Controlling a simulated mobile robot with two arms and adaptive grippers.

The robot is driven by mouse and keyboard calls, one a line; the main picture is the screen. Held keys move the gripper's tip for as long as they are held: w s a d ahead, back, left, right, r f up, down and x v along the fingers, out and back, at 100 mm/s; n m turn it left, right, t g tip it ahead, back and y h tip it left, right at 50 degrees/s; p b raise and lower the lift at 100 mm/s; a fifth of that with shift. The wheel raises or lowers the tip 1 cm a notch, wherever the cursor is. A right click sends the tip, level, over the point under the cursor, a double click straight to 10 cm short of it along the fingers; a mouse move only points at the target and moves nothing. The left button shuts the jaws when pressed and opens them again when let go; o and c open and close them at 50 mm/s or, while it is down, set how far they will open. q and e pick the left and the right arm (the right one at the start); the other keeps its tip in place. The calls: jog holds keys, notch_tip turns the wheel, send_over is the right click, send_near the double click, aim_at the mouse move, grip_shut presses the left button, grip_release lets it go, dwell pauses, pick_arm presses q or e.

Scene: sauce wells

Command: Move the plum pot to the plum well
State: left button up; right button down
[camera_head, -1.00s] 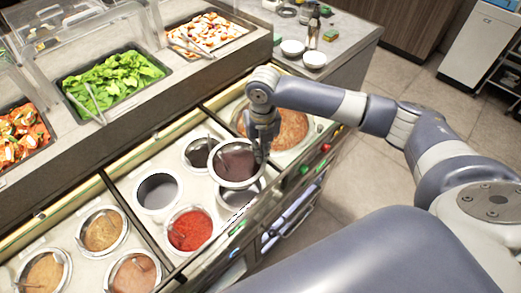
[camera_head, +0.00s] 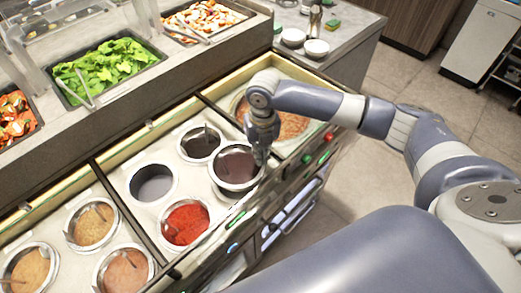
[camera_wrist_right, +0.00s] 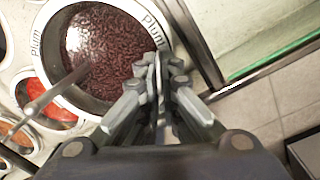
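The plum pot (camera_head: 235,168) is a round steel-rimmed pot of dark purple-brown sauce. In the right wrist view the plum pot (camera_wrist_right: 105,55) has "Plum" printed on its pale rim. My right gripper (camera_head: 262,155) is shut on the rim at the pot's right side; its fingertips (camera_wrist_right: 160,75) pinch that rim. My left gripper is not in view.
Beside it are a red sauce pot (camera_head: 186,222), a dark sauce pot (camera_head: 200,143) with a ladle, and an empty grey-looking well (camera_head: 152,183). Tan sauces (camera_head: 92,223) fill the left section. A large round pan (camera_head: 290,122) is to the right. Salad trays (camera_head: 112,68) stand behind.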

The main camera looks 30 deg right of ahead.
jog(key=shift+w+a+f+b, duration=0.1)
jog(key=shift+f+b, duration=0.6)
jog(key=shift+f, duration=1)
jog(key=shift+w+f+b, duration=0.1)
jog(key=shift+f+b, duration=0.55)
jog(key=shift+f, duration=1)
jog(key=shift+s+f, duration=0.1)
jog(key=shift+f, duration=0.3)
jog(key=c, duration=1.8)
grip_release()
jog(key=shift+o, duration=0.4)
jog(key=shift+o, duration=0.9)
jog(key=shift+s+f, duration=0.15)
jog(key=shift+o, duration=1)
